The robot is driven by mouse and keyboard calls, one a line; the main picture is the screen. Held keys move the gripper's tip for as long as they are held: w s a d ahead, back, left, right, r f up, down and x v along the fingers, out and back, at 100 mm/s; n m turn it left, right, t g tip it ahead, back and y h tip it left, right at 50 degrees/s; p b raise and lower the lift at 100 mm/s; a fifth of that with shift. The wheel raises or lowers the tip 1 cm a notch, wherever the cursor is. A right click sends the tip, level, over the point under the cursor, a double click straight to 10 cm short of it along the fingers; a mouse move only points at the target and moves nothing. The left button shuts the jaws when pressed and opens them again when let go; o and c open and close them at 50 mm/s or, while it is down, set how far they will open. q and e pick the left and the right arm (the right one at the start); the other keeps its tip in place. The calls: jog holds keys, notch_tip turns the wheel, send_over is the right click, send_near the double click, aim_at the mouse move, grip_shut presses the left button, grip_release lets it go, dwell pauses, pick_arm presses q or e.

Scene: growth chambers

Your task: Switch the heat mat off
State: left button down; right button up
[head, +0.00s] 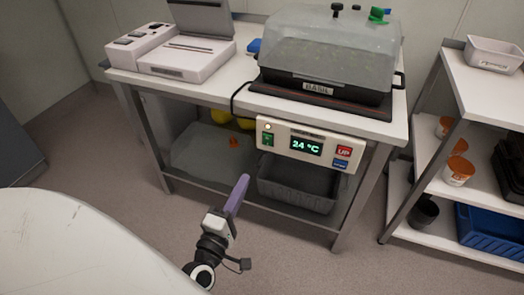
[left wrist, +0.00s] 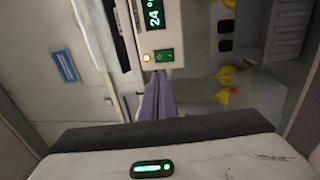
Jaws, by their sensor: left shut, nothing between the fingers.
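The control box (head: 305,147) of the heat mat hangs at the front edge of the bench. Its display (head: 306,145) reads 24 °C. A green rocker switch (head: 267,139) sits at its left end, beside a small glowing light (head: 268,126). A red UP button (head: 343,151) and a blue button (head: 340,163) are at the right end. The dark heat mat (head: 384,112) lies under the covered tray. My left gripper (head: 240,188) is shut and empty, below and in front of the box. In the left wrist view its purple fingers (left wrist: 158,96) point towards the switch (left wrist: 164,56). My right gripper is not in view.
A clear-lidded propagator (head: 330,50) stands on the bench (head: 226,92), with a white device (head: 186,55) to its left. A black cable (head: 237,98) runs down to the box. A grey crate (head: 298,185) sits on the lower shelf. A shelf unit (head: 458,85) stands at the right.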

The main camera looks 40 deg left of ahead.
aim_at(266, 138)
pick_arm(q)
jog(key=b+x, duration=0.1)
jog(key=x, duration=1.2)
jog(key=shift+w+d, duration=0.1)
jog(key=shift+w, duration=0.3)
jog(key=shift+w+r, duration=0.1)
jog(key=shift+w, duration=0.05)
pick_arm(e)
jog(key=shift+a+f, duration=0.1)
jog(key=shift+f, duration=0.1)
